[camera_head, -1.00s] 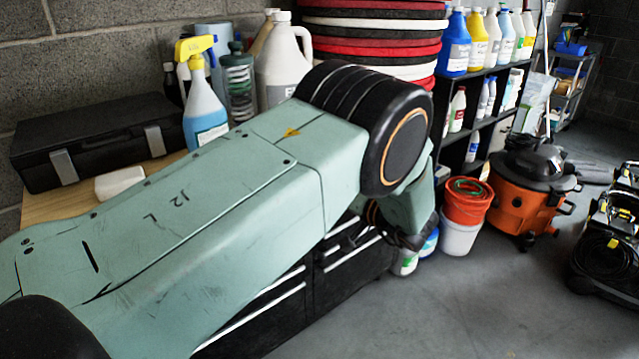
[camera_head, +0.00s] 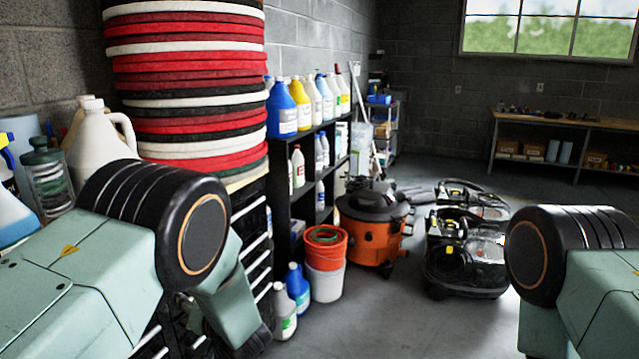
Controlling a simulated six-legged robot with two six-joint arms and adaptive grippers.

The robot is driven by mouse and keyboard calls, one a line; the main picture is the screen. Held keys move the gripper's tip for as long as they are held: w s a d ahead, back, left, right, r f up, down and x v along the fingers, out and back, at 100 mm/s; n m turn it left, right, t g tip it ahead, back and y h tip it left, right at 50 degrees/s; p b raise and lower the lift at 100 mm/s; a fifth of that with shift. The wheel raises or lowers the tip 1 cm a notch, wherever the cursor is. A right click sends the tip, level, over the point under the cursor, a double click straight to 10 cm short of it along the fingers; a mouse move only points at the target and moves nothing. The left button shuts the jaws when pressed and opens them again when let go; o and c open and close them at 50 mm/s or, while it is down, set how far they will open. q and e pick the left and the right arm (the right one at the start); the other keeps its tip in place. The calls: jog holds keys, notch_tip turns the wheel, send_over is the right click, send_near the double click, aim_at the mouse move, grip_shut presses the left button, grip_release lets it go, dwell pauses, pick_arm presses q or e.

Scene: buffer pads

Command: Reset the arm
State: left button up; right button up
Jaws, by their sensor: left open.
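My left arm comes in from the lower left, its green links and black joint filling that corner. My left gripper (camera_head: 192,315) shows only as a small dark part behind the forearm, low in front of the drawer cabinet. It is open, and I see nothing held in it. My right arm shows at the right edge with a black joint and green links; its gripper is out of the picture. A tall stack of red, white and black buffer pads (camera_head: 190,85) stands behind my left arm, apart from the gripper as far as I can tell.
A black shelf (camera_head: 300,205) holds several bottles. Red and white buckets (camera_head: 325,285) and blue and white jugs (camera_head: 284,320) stand on the floor beside it. An orange vacuum (camera_head: 370,235) and black machines (camera_head: 465,270) stand farther right. Open floor lies between the arms.

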pick_arm(q)
jog(key=s+f+m+g+h, duration=0.2)
jog(key=s+f+h, duration=0.3)
jog(key=s+f, duration=0.6)
jog(key=s+d+f+g+h, duration=0.1)
jog(key=s+f+g+h, duration=0.1)
jog(key=s, duration=0.9)
jog(key=s+d+f+g+h, duration=0.2)
jog(key=s+f+g, duration=0.1)
jog(key=s, duration=0.8)
jog(key=s+d+f+m+g+h, duration=0.1)
jog(key=s+d+f+g, duration=0.1)
jog(key=s, duration=0.9)
jog(key=shift+s+f+g+h, duration=0.15)
jog(key=shift+s+g+h, duration=0.25)
jog(key=shift+g, duration=0.4)
